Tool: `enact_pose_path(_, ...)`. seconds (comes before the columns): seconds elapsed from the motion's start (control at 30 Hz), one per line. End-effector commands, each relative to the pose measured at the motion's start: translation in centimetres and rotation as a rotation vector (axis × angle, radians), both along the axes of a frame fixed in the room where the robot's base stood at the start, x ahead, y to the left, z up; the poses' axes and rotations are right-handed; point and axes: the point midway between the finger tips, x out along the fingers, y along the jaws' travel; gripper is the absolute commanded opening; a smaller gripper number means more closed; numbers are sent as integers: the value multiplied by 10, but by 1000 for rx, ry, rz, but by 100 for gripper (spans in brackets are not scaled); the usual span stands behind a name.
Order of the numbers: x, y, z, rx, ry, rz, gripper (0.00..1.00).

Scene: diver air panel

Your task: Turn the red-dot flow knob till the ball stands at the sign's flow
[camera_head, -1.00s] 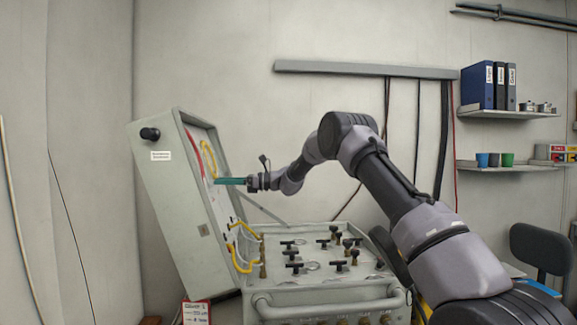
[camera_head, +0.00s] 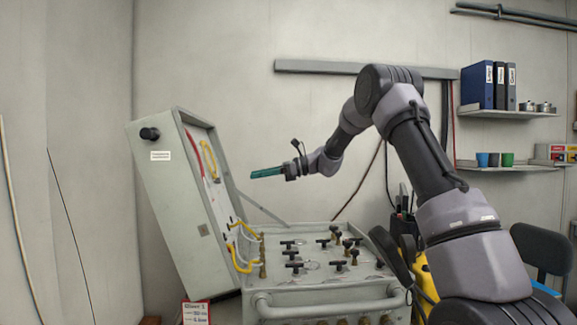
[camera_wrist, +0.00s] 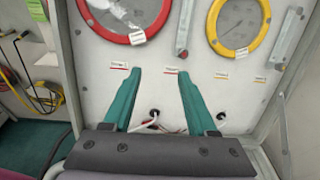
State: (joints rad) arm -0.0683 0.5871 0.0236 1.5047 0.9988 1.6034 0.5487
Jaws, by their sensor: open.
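My gripper (camera_head: 268,172) has teal fingers and hangs in the air right of the open case lid in the head view. In the wrist view my gripper (camera_wrist: 158,73) is open and empty, its fingers spread before a pale panel (camera_wrist: 205,95). A flow tube (camera_wrist: 184,28) stands beside the red-ringed gauge (camera_wrist: 125,15). Small labels with red marks (camera_wrist: 118,65) lie below it. I cannot make out the ball or clearly identify the red-dot flow knob. A red-edged sign (camera_head: 196,313) stands low at the case's left; its writing is too small to read.
A yellow-ringed gauge (camera_wrist: 240,22) and a second tube (camera_wrist: 287,38) are at the panel's right. Yellow hoses (camera_head: 243,256) hang at the lid's lower edge. The lower case (camera_head: 335,293) carries several black T-handles (camera_head: 289,252). Open air lies above it.

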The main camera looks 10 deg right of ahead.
Motion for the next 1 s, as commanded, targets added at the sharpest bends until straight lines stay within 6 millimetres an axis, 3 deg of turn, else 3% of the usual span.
enact_pose_path(0.23, -45, -17, 21, -151, -148, 29, 58)
enact_pose_path(0.7, -127, -56, 39, -424, -409, 97, 58)
enact_pose_path(1.0, -160, -74, 41, -534, -514, 132, 58)
